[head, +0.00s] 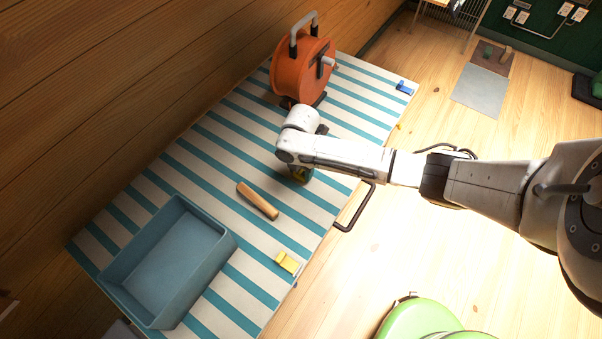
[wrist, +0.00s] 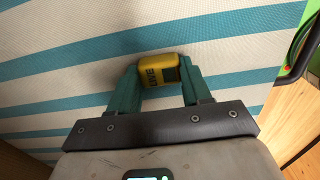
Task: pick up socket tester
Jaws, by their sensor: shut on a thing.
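The socket tester is a small yellow block with a dark panel and dark lettering, in the middle of the wrist view (wrist: 158,66). My gripper's green fingers (wrist: 160,75) are shut on it, one on each side. Striped cloth lies behind it; I cannot tell whether it touches the cloth. In the head view my gripper (head: 301,175) points down at the right part of the striped table, and my wrist and arm hide most of it and the tester.
The striped table (head: 215,155) also holds an orange cable reel (head: 300,75) at the back, a wooden handle (head: 258,200), a yellow clip-like item (head: 288,262), a small blue item (head: 404,87) and an empty blue tray (head: 130,307). Open cloth lies between them.

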